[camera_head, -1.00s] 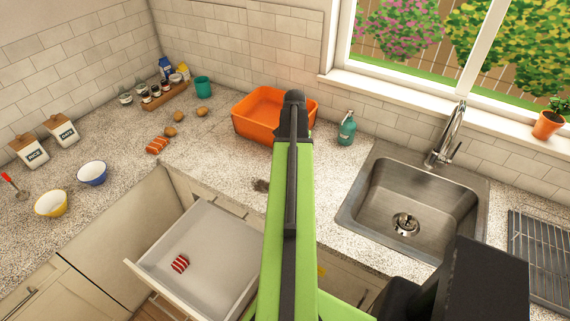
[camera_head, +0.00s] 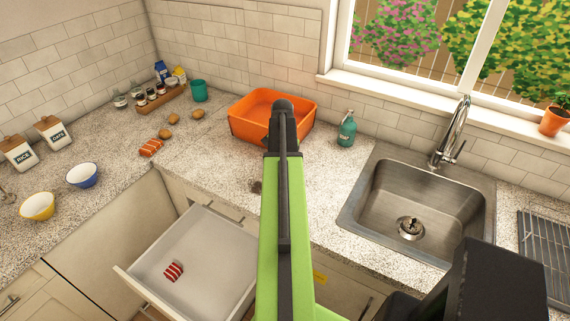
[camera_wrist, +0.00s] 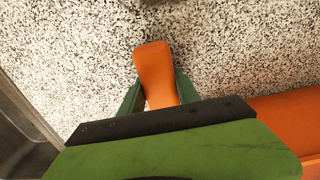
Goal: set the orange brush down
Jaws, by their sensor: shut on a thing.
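The orange brush (camera_wrist: 153,62) shows in the wrist view between the two green fingers of my gripper (camera_wrist: 158,88). The gripper is shut on it. Its orange end points away from the gripper over the speckled counter (camera_wrist: 85,50). I cannot tell whether the brush touches the counter. In the head view my own arm hides the gripper and brush.
An orange tub (camera_head: 250,127) stands by the arm's far end and shows at right in the wrist view (camera_wrist: 285,115). A soap bottle (camera_head: 347,130) and sink (camera_head: 410,205) are right. An open drawer (camera_head: 205,255) holds a striped item (camera_head: 173,271).

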